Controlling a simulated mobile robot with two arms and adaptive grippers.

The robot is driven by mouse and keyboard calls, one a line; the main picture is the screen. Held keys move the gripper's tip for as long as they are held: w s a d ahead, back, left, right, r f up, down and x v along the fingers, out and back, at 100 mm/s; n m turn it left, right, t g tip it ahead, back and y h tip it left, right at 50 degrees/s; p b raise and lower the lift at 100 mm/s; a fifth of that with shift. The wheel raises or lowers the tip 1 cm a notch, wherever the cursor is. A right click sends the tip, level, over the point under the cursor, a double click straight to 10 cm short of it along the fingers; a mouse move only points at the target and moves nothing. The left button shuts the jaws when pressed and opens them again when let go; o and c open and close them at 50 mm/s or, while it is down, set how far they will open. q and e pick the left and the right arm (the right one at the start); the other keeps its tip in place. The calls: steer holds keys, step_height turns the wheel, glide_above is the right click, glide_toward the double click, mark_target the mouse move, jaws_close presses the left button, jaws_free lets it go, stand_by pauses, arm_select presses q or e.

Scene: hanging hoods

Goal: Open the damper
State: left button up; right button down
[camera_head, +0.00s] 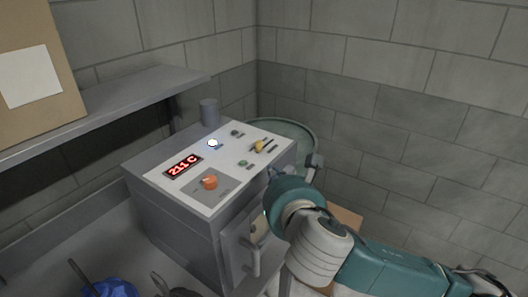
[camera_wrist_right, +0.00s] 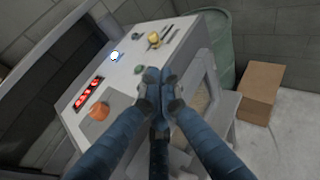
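A grey box-shaped unit (camera_head: 180,215) has a pale sloped control panel (camera_head: 232,176) on top. A yellow knob (camera_head: 259,146) sits among dark slots at the panel's far right; it looks like the damper control, but its label is too small to read. It also shows in the right wrist view (camera_wrist_right: 154,39). My right gripper (camera_head: 316,161) is just right of the panel, apart from the yellow knob. In the right wrist view its fingertips (camera_wrist_right: 161,75) are together with nothing seen between them, below the knob. My left gripper is not in view.
The panel carries an orange knob (camera_head: 210,182), a red display (camera_head: 183,166) reading about 211 C and a lit white button (camera_head: 212,143). A front door with a handle (camera_head: 254,258) is below. A green drum (camera_head: 290,129) and cardboard box (camera_wrist_right: 262,88) stand at right.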

mark_target(277, 149)
steer(key=p+x, duration=0.2)
steer(key=x, duration=0.5)
steer(key=shift+r, duration=0.1)
steer(key=p+x, duration=0.1)
steer(key=x, duration=0.2)
steer(key=p+x, duration=0.1)
steer(key=x, duration=0.1)
steer(key=shift+w+a+r+p, duration=0.1)
steer(key=shift+w+r+p, duration=0.15)
steer(key=shift+r+p, duration=0.1)
steer(key=shift+w+f, duration=0.1)
steer(key=shift+w, duration=0.4)
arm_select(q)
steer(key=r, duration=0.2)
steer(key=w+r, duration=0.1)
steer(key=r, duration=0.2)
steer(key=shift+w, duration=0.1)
arm_select(e)
steer(key=w+d, duration=0.4)
steer(key=w, duration=0.1)
steer(key=shift+w, duration=0.2)
steer(key=shift+s, duration=0.1)
steer(key=shift+a, duration=0.1)
